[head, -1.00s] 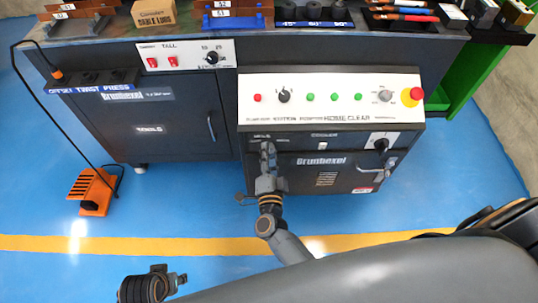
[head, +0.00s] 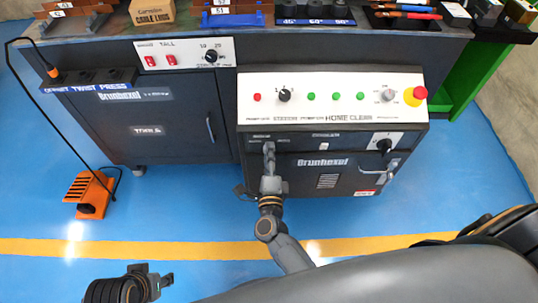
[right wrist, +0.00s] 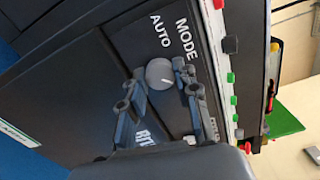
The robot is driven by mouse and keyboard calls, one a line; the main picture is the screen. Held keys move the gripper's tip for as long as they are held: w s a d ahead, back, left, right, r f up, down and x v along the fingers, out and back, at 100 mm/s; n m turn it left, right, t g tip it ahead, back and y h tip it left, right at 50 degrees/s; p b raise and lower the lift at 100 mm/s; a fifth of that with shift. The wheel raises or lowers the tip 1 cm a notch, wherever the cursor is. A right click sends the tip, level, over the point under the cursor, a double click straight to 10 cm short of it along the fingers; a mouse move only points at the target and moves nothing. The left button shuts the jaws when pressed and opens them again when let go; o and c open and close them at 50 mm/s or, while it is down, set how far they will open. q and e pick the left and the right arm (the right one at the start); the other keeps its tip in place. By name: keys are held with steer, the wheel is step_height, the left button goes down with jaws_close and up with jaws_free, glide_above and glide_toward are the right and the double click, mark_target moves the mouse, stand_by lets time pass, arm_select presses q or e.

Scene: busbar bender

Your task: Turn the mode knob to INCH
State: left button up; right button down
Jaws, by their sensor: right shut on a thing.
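The mode knob (right wrist: 159,74) is a round grey knob on the dark front panel, under the word MODE, with AUTO printed beside it. A faint pale mark shows on its face; I cannot read its setting surely, and no INCH label is legible. My right gripper (right wrist: 160,92) has its fingers on either side of the knob and is shut on it. In the head view my right gripper (head: 269,152) is at the upper left of the cabinet front and hides the knob. My left gripper (head: 160,280) is low at the left, away from the machine; its jaw opening is unclear.
Above the knob is a white sloped control panel (head: 310,113) with buttons and a red emergency stop (head: 420,92). Another black knob (head: 384,146) and a handle (head: 380,170) are at the right. An orange foot pedal (head: 88,193) stands on the open blue floor.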

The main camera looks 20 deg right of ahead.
stand_by(0.4)
steer(key=c, duration=1)
jaws_free()
arm_select(q)
steer(key=shift+r, duration=0.1)
